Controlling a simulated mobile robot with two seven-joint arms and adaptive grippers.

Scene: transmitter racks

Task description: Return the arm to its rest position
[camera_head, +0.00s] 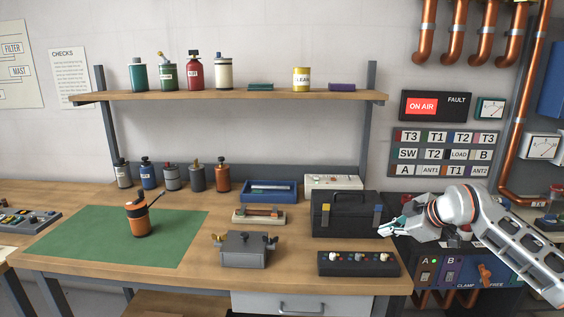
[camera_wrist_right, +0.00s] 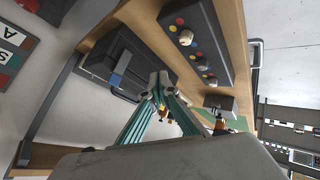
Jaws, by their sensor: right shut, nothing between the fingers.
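My right gripper (camera_head: 388,231) is at the right of the head view, its arm coming in from the right edge. It is in the air in front of the dark toolbox (camera_head: 338,214) and the wall panel. Its fingers are shut with nothing between them. In the right wrist view the teal-sided fingers (camera_wrist_right: 158,84) come together at their tips, with the toolbox (camera_wrist_right: 115,62) and a black knob box (camera_wrist_right: 196,40) beyond. My left gripper is not in the head view.
A wooden bench holds a green mat (camera_head: 95,238) with an orange canister (camera_head: 138,217), a grey metal box (camera_head: 246,249) and a blue tray (camera_head: 268,191). A shelf (camera_head: 235,95) with bottles is above. A switch panel (camera_head: 436,272) and copper pipes (camera_head: 459,32) are at the right.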

